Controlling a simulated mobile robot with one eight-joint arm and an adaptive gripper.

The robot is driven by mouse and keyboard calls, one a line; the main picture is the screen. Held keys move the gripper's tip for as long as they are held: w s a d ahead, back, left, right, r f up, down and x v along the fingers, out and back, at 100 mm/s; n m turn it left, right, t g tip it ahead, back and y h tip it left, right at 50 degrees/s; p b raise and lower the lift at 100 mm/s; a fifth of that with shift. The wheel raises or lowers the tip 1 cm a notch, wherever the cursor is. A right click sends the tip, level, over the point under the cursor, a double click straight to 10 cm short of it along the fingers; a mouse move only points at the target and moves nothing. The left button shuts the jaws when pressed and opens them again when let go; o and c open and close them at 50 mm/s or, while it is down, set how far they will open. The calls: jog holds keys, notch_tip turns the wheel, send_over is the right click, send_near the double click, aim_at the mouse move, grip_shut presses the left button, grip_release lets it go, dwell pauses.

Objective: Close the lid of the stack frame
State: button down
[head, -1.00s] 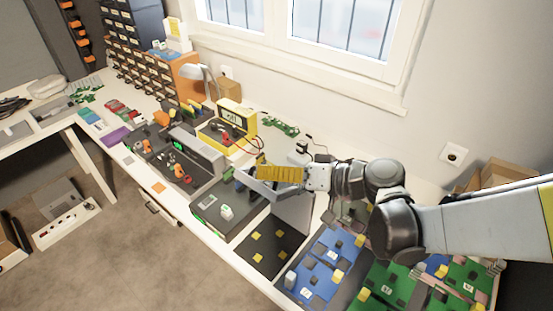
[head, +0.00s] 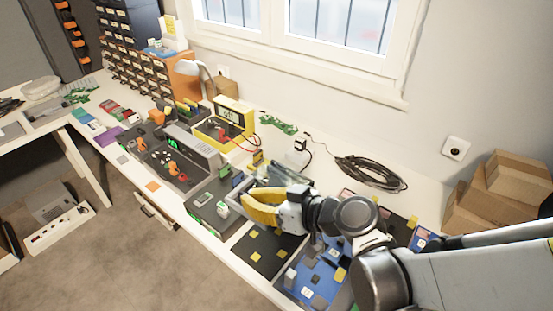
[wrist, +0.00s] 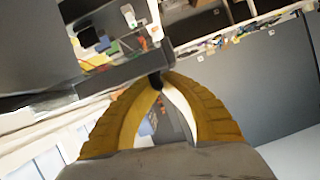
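The stack frame (head: 258,262) is a dark, flat, open tray with several yellow pads, near the front edge of the bench in the head view. My gripper (head: 248,203), with curved yellow fingers, is just above and behind its far side. In the wrist view the tips of my gripper (wrist: 157,80) meet, with a gap further back between the fingers. I see nothing clearly held. A grey panel, probably the lid, shows partly around my gripper in the head view; its angle and any contact are hard to tell.
A dark unit (head: 213,205) with a white block stands left of the frame. Blue trays (head: 322,275) with small parts lie to the right, partly under my arm. A yellow meter (head: 228,122), a coiled black cable (head: 370,172) and cardboard boxes (head: 492,192) are farther back.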

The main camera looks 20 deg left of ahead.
jog(key=shift+s+f, duration=0.1)
jog(key=shift+f, duration=0.1)
jog(key=c, duration=2.1)
grip_release()
jog(key=o, duration=0.6)
jog(key=shift+c, duration=0.2)
jog(key=v, duration=1.2)
